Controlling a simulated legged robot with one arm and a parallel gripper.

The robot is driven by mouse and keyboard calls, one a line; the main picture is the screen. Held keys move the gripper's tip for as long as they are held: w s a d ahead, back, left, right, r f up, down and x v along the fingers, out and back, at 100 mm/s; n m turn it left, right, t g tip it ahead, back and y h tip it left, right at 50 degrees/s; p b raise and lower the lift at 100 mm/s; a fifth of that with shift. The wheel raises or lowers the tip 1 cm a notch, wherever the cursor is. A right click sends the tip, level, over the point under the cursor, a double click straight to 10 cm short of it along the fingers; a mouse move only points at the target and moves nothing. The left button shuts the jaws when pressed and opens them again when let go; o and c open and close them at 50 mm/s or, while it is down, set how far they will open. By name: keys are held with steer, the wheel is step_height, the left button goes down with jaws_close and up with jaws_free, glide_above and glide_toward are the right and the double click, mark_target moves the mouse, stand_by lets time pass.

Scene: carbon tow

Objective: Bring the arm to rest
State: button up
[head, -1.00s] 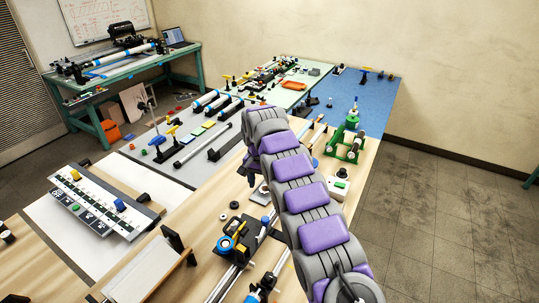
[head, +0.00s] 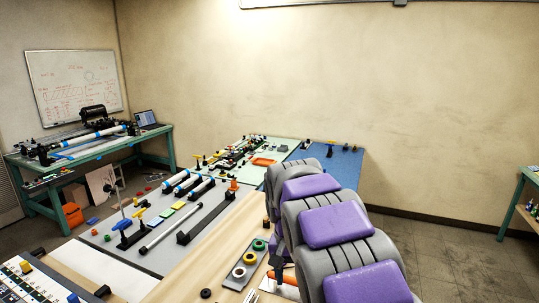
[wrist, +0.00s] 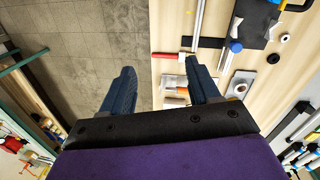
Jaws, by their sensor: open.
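My arm, grey with purple pads, runs from the lower right of the head view up toward the middle and bends down over the right edge of the wooden table (head: 195,270). My gripper is mostly hidden behind the arm there. In the wrist view my gripper (wrist: 160,82) is open, its two blue fingers wide apart with nothing between them. The left finger is over the tiled floor (wrist: 90,40). The right finger is over the table edge, near small red and white pieces (wrist: 168,92).
A grey tray with coloured rings (head: 243,268) lies on the table left of the arm. Rods and clamps fill the grey mat (head: 150,225). A blue mat (head: 345,165) lies beyond. A green bench (head: 90,150) stands far left. Open floor (head: 440,250) lies right.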

steer(key=s+d+b, duration=0.1)
steer(key=s+d, duration=0.2)
steer(key=s, duration=0.5)
steer(key=s+d, duration=0.4)
steer(key=s, duration=0.5)
steer(key=s+f+n, duration=0.1)
steer(key=s+f, duration=0.1)
steer(key=s, duration=0.7)
steer(key=s+d+f+n+g+y+b, duration=0.1)
steer(key=s+f, duration=0.2)
steer(key=s, duration=0.7)
steer(key=shift+s+d+f, duration=0.15)
steer(key=shift+s+f, duration=0.1)
steer(key=shift+f, duration=0.1)
